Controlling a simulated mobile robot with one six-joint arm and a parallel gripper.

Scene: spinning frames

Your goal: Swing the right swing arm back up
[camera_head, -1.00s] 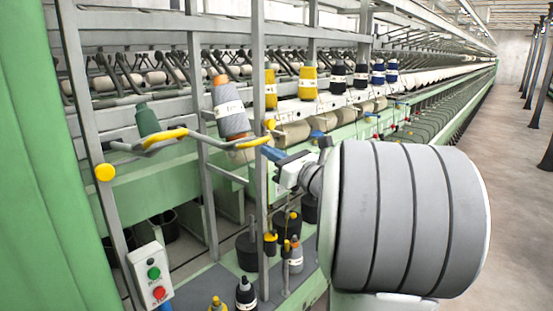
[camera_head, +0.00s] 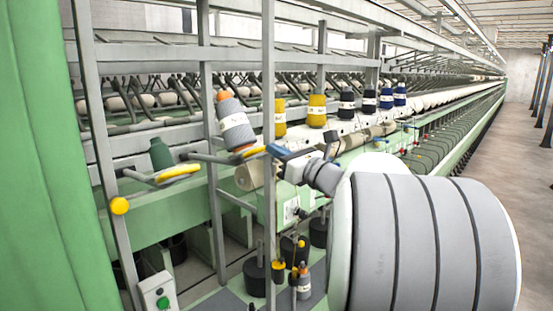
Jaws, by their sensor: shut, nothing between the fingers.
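The right swing arm (camera_head: 210,157) is a grey bar ending in a yellow handle (camera_head: 250,153). It carries a tilted grey cone of yarn (camera_head: 235,129) with an orange tip and a white label. My gripper (camera_head: 273,149) has blue fingers, shut and empty, at the right end of this handle. I cannot tell whether they touch it. The left swing arm (camera_head: 140,177), with its yellow handle (camera_head: 180,172) and dark green cone (camera_head: 161,154), is lower and to the left. Part of the right arm's mount is hidden.
Grey upright posts (camera_head: 268,220) stand close to my gripper and the swing arms. A control box (camera_head: 157,293) is at lower left. Yellow (camera_head: 317,111) and dark cones line the frame behind. Open floor (camera_head: 526,190) lies at right.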

